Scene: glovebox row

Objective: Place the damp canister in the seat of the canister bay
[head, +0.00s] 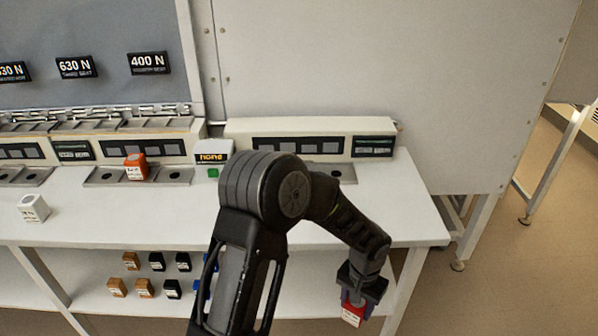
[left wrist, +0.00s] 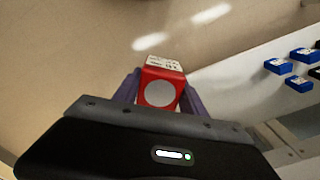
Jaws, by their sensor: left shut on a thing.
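My left gripper (head: 358,297) is shut on a red canister (head: 352,315) with a white label. The gripper points down in front of the table's front edge, at lower right in the head view. In the left wrist view the canister (left wrist: 160,90) sits between the two fingers (left wrist: 160,92), its round grey end facing the camera. Its label text is too small to read, so I cannot tell whether it is the damp one. Bays with dark round seats stand at the back of the table; the right bay (head: 325,130) is partly hidden behind my arm. My right gripper is not in view.
An orange-red canister (head: 136,168) sits in the middle bay. A white canister (head: 33,208) is on the table at left. Orange, black and blue canisters stand on the lower shelf (head: 62,268). The white tabletop (head: 120,215) is mostly clear.

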